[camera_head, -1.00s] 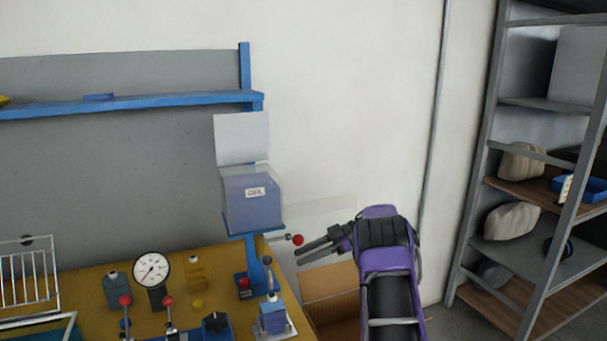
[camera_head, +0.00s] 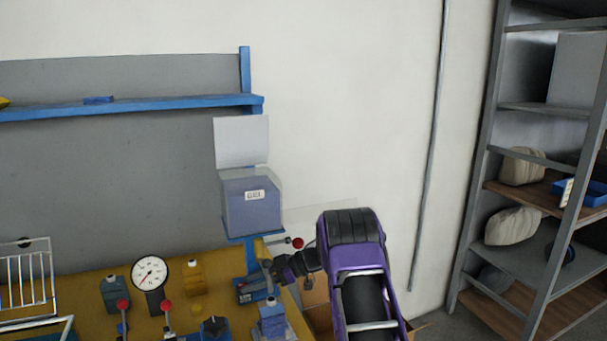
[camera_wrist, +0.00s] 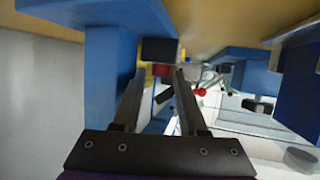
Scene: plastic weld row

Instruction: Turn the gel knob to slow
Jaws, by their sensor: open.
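A box with a label reading GEL (camera_head: 254,195) is mounted on a blue post at the bench's right end. A blue block with a dark front and a bit of red (camera_head: 250,290) sits at the foot of the post. A black knob on a blue housing (camera_head: 214,326) stands at the front of the bench. I cannot tell which part is the gel knob; no slow mark is readable. My gripper (camera_head: 270,269) is close to the post and blue block, open, with nothing seen held. In the wrist view, a black piece (camera_wrist: 160,50) and a red part lie just past its fingertips (camera_wrist: 157,76).
A red-ball lever (camera_head: 298,243) sticks out near my gripper. A blue bottle-like item on a pale plate (camera_head: 271,318) stands in front. A gauge (camera_head: 150,272) and red-topped levers are left. A cardboard box is below my arm; a shelf rack (camera_head: 535,186) stands right.

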